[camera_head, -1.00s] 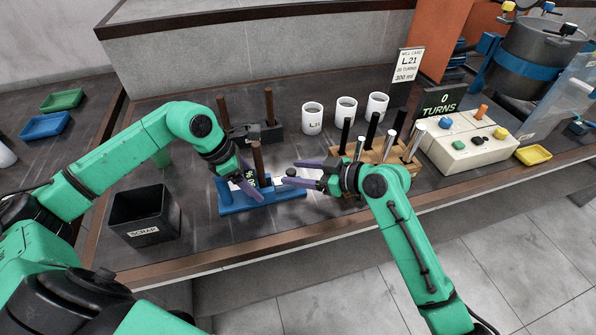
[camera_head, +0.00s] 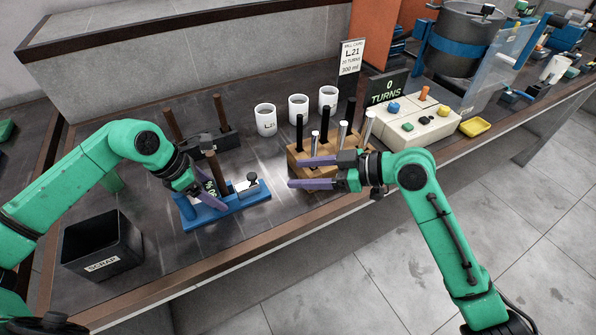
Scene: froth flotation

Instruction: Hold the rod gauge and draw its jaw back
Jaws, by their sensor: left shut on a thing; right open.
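The rod gauge (camera_head: 228,208) is a blue base on the bench, with a small display with green digits, a brown upright post (camera_head: 217,174), and a black knob (camera_head: 252,181) on a pale plate at its right end. My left gripper (camera_head: 206,194) is at the gauge's left part, its purple fingers shut on it; the exact contact is partly hidden by the fingers. My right gripper (camera_head: 292,173) is open and empty, right of the knob and apart from it, with its purple fingers in front of the wooden rod block (camera_head: 305,162).
Several black and silver rods stand in the wooden block. Three white cups (camera_head: 298,108) stand behind it. A dark stand (camera_head: 222,139) with brown posts is behind the gauge. A black scrap bin (camera_head: 101,246) is at front left. A control box (camera_head: 420,123) is at right.

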